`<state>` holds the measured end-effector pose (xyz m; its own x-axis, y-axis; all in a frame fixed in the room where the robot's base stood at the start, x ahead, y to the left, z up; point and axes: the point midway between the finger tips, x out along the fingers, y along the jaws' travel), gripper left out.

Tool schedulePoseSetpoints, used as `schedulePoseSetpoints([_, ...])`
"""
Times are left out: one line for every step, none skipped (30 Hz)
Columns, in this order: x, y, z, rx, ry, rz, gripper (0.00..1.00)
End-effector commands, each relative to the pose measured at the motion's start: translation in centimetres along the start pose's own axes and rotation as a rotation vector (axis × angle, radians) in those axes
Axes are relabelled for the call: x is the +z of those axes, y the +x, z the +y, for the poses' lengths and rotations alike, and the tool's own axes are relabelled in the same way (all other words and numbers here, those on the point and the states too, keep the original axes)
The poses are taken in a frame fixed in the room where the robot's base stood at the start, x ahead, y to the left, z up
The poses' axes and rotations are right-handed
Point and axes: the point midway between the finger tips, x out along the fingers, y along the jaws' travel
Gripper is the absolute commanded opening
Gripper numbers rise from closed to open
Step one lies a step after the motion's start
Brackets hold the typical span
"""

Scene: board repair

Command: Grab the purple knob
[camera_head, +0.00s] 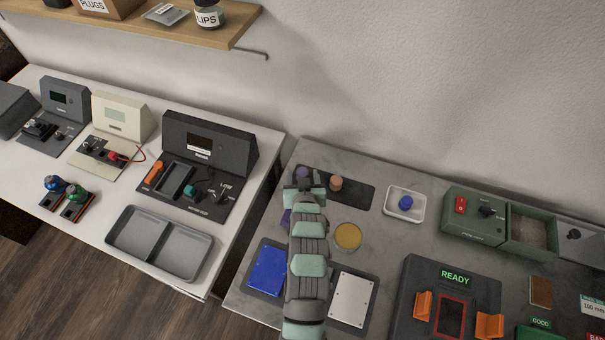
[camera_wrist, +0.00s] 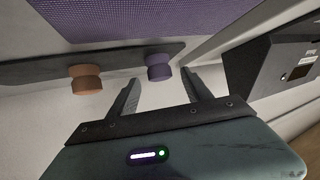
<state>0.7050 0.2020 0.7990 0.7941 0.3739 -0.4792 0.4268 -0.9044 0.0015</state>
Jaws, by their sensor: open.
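The purple knob (camera_wrist: 158,68) stands on a dark strip in the wrist view, near the tips of my gripper (camera_wrist: 162,76). The two fingers are apart and empty, one toward each side of the knob in the picture. I cannot tell how far the knob is beyond the tips. In the head view the purple knob (camera_head: 303,172) shows at the left end of a dark mat (camera_head: 357,192), just above the end of my arm. My arm covers part of the bench below it.
An orange-brown knob (camera_head: 336,183) stands on the same mat, right of the purple one; it also shows in the wrist view (camera_wrist: 85,80). A purple textured surface (camera_wrist: 150,18) fills the wrist view's top.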

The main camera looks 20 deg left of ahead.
Motion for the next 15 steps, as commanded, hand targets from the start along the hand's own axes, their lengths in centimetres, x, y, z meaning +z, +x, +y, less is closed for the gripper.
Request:
schedulePoseSetpoints([0.06,0.66,-0.05,-0.001,0.001,-0.002,0.58])
schedulePoseSetpoints([0.13,0.94,-0.04,-0.001,0.001,-0.003,0.58])
schedulePoseSetpoints([0.13,1.20,-0.02,0.000,0.001,-0.002,0.58])
schedulePoseSetpoints([0.11,1.32,-0.01,0.000,0.001,-0.001,0.58])
schedulePoseSetpoints([0.09,1.39,-0.01,0.000,0.001,-0.001,0.58])
schedulePoseSetpoints([0.06,1.42,-0.01,0.000,0.001,0.000,0.58])
schedulePoseSetpoints([0.06,1.42,-0.01,0.000,0.001,0.000,0.58])
schedulePoseSetpoints([0.06,1.40,-0.01,0.000,0.001,0.000,0.58])
schedulePoseSetpoints([0.07,1.39,-0.01,0.000,0.001,0.000,0.58])
schedulePoseSetpoints([0.07,1.39,-0.01,0.000,0.001,0.000,0.58])
schedulePoseSetpoints([0.07,1.39,-0.01,0.000,0.001,0.000,0.57])
schedulePoseSetpoints([0.07,1.38,-0.02,0.000,0.001,0.000,0.54])
schedulePoseSetpoints([0.07,1.38,-0.02,0.000,0.001,0.000,0.51])
schedulePoseSetpoints([0.06,1.38,-0.02,0.000,0.001,0.000,0.49])
schedulePoseSetpoints([0.06,1.38,-0.01,0.000,0.001,0.000,0.45])
